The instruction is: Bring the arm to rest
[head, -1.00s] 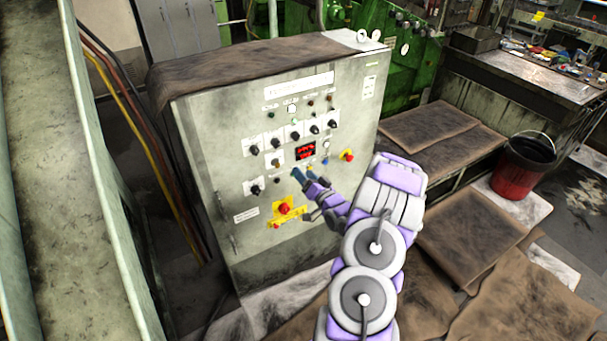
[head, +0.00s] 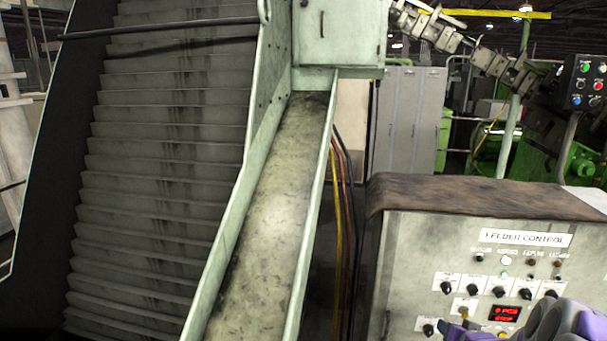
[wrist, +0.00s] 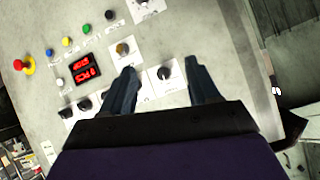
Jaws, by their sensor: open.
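In the wrist view my gripper (wrist: 160,85) is open and empty, its two dark fingers apart. It faces the grey front of the feeder control panel (wrist: 190,22). A black knob (wrist: 164,73) on a white plate shows between the fingers, and a brown knob (wrist: 122,49) is beside the left finger. Whether the fingers touch the panel cannot be told. In the head view the feeder control cabinet (head: 400,270) stands at the lower right. My purple and grey arm covers its lower right corner, and most of the gripper is hidden or cut off there.
A red display (wrist: 86,69) and a red emergency button on yellow (wrist: 25,65) are on the panel. In the head view a sloping metal chute (head: 270,220) and a stepped conveyor (head: 160,170) stand left of the cabinet. Hoses (head: 343,220) hang between chute and cabinet.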

